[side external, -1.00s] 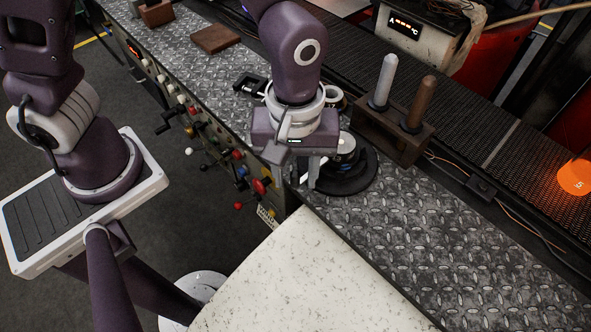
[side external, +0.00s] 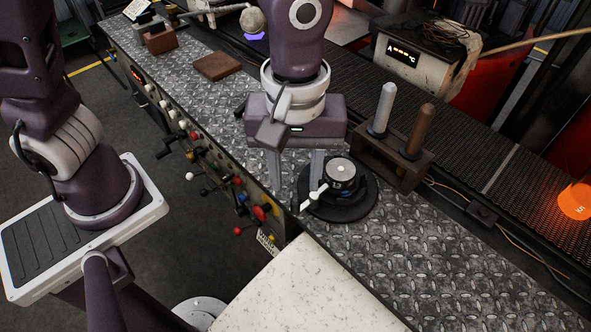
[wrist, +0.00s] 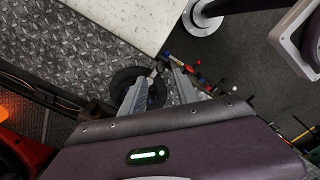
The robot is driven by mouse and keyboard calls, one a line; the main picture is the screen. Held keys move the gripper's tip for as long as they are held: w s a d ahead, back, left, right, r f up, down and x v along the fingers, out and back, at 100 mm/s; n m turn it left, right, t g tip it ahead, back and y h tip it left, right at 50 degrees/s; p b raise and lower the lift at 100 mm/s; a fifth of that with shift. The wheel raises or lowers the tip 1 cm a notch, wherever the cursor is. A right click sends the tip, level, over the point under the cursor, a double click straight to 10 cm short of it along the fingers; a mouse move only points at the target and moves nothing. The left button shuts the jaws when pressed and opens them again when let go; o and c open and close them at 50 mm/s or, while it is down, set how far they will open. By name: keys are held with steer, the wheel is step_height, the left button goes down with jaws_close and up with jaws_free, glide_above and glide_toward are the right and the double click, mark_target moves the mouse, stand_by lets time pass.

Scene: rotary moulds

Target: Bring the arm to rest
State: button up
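The rotary mould is a round black base (side external: 352,208) with a dark, silver-topped cylinder (side external: 341,174) and a pale lever (side external: 314,194) at its left side. My gripper (side external: 296,185) points down just left of the cylinder. Its two fingers are apart with nothing visible between them. In the wrist view my gripper (wrist: 158,78) also shows spread fingers, with the black base (wrist: 122,82) behind them, partly hidden. I cannot tell the exact height of the fingertips above the plate.
A dark wooden rack (side external: 388,163) holds a white-handled tool (side external: 385,103) and a brown-handled tool (side external: 420,130), right of the mould. A brown block (side external: 217,66) lies further back. A glowing orange piece (side external: 575,201) is at far right. The diamond plate (side external: 450,250) in front is clear.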

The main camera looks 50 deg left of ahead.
steer(key=s+a+r+m+t, duration=0.2)
steer(key=s+a+r+m, duration=0.2)
steer(key=a, duration=0.4)
steer(key=s+a+r+m+t, duration=0.3)
steer(key=s+a+r+m, duration=0.1)
steer(key=a+r, duration=0.3)
steer(key=shift+s+a+r+m+t, duration=0.2)
steer(key=shift+a+r+m+t, duration=0.1)
steer(key=shift+a+m, duration=0.4)
